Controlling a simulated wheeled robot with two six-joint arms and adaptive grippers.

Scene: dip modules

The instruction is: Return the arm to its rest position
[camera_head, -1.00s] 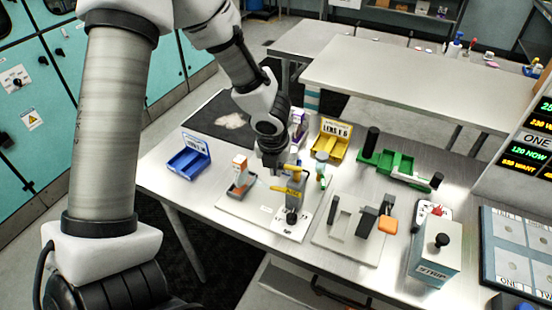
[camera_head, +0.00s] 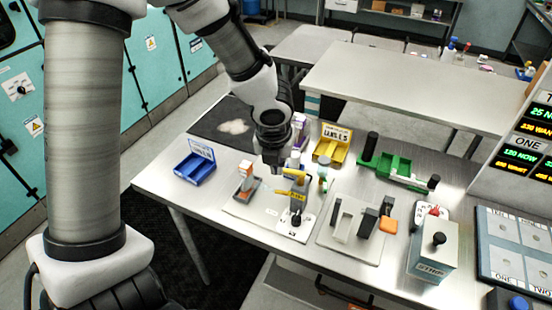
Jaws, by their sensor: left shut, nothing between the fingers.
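My left arm comes in from the left and reaches over the steel table (camera_head: 160,184). My left gripper (camera_head: 272,167) hangs fingers-down above the table's fixtures; it is shut and empty. Just below and right of it stands a grey and yellow fixture (camera_head: 297,186) on a white plate. My right gripper is not in view.
A blue bin (camera_head: 194,168), a yellow bin (camera_head: 330,150) and a green holder (camera_head: 394,165) stand along the table. An orange-topped item (camera_head: 246,176) stands left of the gripper. A grey box with a black knob (camera_head: 433,255) is at front right.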

